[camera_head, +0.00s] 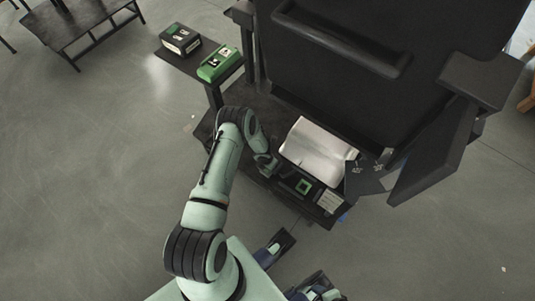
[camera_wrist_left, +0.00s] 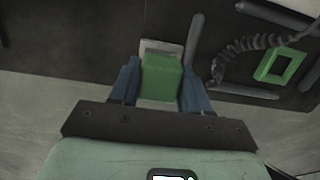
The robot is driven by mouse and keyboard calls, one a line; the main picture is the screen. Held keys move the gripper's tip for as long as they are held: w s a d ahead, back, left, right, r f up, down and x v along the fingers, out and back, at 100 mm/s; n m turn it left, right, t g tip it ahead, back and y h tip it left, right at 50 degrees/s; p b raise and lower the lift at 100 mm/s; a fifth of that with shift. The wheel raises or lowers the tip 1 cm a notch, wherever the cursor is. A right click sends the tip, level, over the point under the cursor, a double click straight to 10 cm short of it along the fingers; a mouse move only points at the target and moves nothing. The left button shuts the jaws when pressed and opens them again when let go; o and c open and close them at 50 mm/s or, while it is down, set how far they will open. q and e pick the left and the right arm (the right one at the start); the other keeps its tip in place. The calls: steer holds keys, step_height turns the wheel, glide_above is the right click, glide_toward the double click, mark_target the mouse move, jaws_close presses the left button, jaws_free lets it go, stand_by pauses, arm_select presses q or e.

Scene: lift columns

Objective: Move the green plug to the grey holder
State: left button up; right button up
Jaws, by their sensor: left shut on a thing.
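My left gripper (camera_wrist_left: 160,88) is shut on the green plug (camera_wrist_left: 161,76), with one blue finger on each side of it. A light grey square piece (camera_wrist_left: 162,46), probably the grey holder, shows just beyond and around the plug's far end. I cannot tell whether the plug sits in it or hangs above it. In the head view my left gripper (camera_head: 279,173) is small and reaches down at the left of the dark console's front ledge. The plug is not clear there.
A green square frame (camera_wrist_left: 282,65) lies right of the plug, near a coiled dark cable (camera_wrist_left: 262,42); the frame also shows in the head view (camera_head: 303,187). A silver panel (camera_head: 317,151) lies behind it.

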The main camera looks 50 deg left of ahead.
arm_select(q)
steer(key=shift+f+b, duration=0.75)
steer(key=shift+f, duration=0.1)
stand_by(0.3)
steer(key=o, duration=1.3)
steer(key=shift+c, duration=0.2)
steer(key=shift+r, duration=0.1)
steer(key=shift+r+p, duration=1.05)
steer(key=shift+r, duration=0.7)
steer(key=shift+r+p, duration=1.15)
steer(key=shift+r, duration=0.65)
